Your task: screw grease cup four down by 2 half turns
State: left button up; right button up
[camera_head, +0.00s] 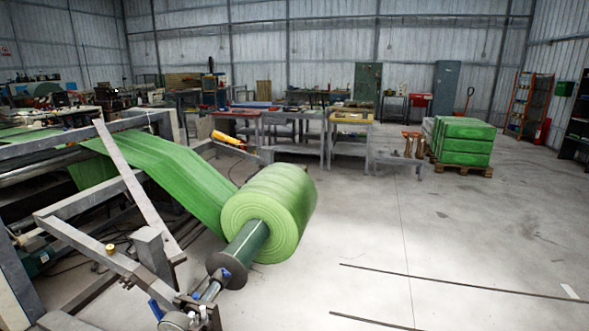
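A small brass-coloured round fitting (110,249) sits on top of the grey frame beam at the lower left. It may be a grease cup, but it is too small to read any number or see its thread. I cannot tell which cup is number four. The grey machine frame (85,238) carries a large roll of green sack fabric (285,205) on a dark green core (245,243). Neither of my grippers shows in this view.
A slanted grey bar (135,185) crosses the frame. Metal end parts with blue pieces (205,292) stand at the roll's near end. Dark rods (450,283) lie on the floor at right. Workbenches (345,135) and a pallet of green bales (462,142) stand behind. The right floor is mostly clear.

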aim_at(109, 248)
jog(key=u, duration=1.25)
